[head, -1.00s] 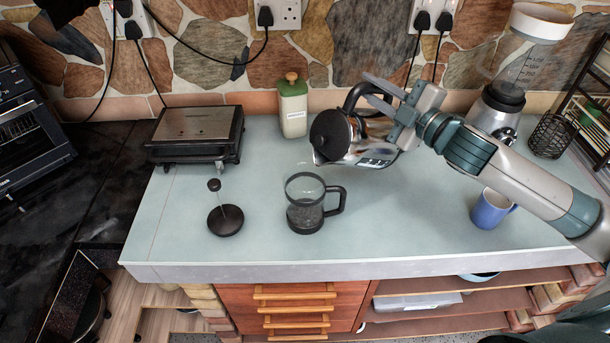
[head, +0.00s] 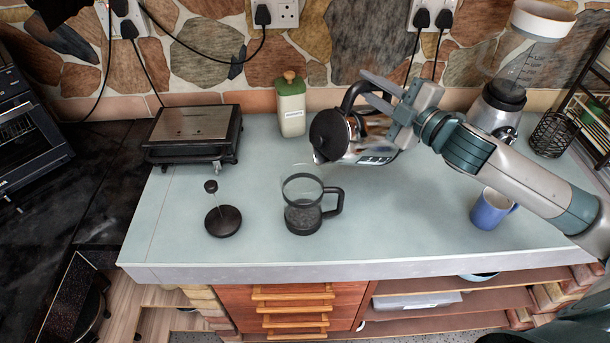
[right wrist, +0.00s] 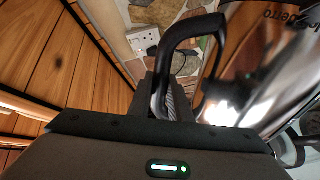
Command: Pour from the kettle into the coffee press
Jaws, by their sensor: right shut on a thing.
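The kettle (head: 367,140) has a shiny metal body and a black lid and handle. It is held tilted in the air, lid and spout end toward the left, above and right of the press. My right gripper (head: 388,104) is shut on its handle, which also shows in the right wrist view (right wrist: 187,40). The coffee press (head: 303,205) stands upright on the counter, a glass beaker with a black base and handle on its right, its top open. Its plunger lid (head: 223,220) lies to its left with the rod up. No stream of liquid can be made out. My left gripper is not in view.
A blue mug (head: 491,208) and a blender (head: 505,95) are at the right. The pale counter (head: 400,235) is clear right of the press.

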